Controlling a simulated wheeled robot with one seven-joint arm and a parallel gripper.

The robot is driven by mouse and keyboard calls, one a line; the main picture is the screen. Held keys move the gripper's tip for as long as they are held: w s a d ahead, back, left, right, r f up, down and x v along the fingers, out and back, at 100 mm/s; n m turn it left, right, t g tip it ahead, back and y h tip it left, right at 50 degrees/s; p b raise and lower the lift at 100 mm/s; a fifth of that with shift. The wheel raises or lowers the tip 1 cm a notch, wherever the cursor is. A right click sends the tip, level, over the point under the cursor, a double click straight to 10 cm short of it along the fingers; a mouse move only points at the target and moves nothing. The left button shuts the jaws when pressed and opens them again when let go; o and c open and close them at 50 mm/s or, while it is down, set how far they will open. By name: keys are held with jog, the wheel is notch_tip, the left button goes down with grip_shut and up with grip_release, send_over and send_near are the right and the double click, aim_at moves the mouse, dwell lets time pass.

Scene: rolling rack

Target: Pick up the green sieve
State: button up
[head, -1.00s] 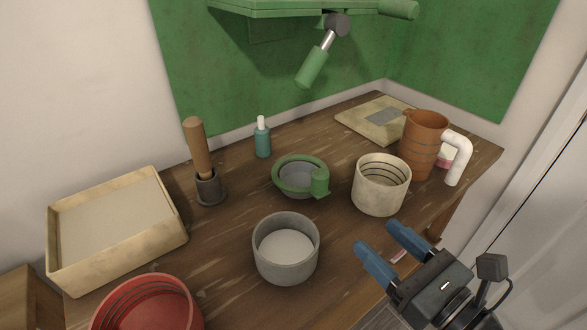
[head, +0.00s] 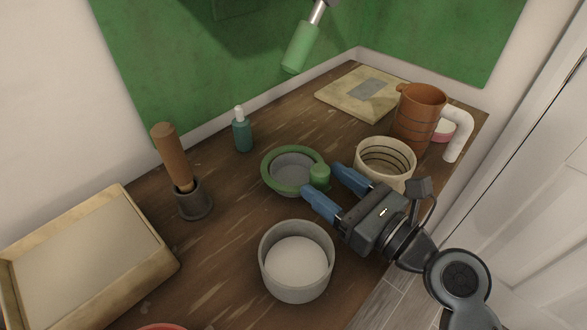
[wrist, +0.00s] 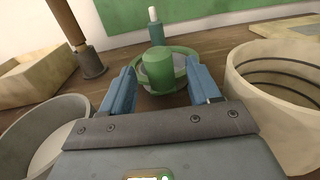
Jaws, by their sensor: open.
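The green sieve (head: 268,184) sits on the wooden table, a green ring around a grey mesh bowl with a short thick green handle (head: 320,175) towards the right. My gripper (head: 320,180) has blue fingers and is open, at the handle side of the sieve. In the wrist view the handle (wrist: 158,70) stands between and just beyond the two fingertips (wrist: 158,75), with the ring behind it. I cannot tell whether either finger touches it.
A grey bowl (head: 266,270) stands close in front, left of my gripper. A cream ringed pot (head: 370,172) stands close on the right. A teal bottle (head: 243,136), a pestle in a mortar (head: 193,203) and a brown jug (head: 415,125) stand farther off.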

aim_at(309, 181)
jog(key=x, duration=0.5)
jog(key=shift+c, duration=0.3)
jog(key=c, duration=1)
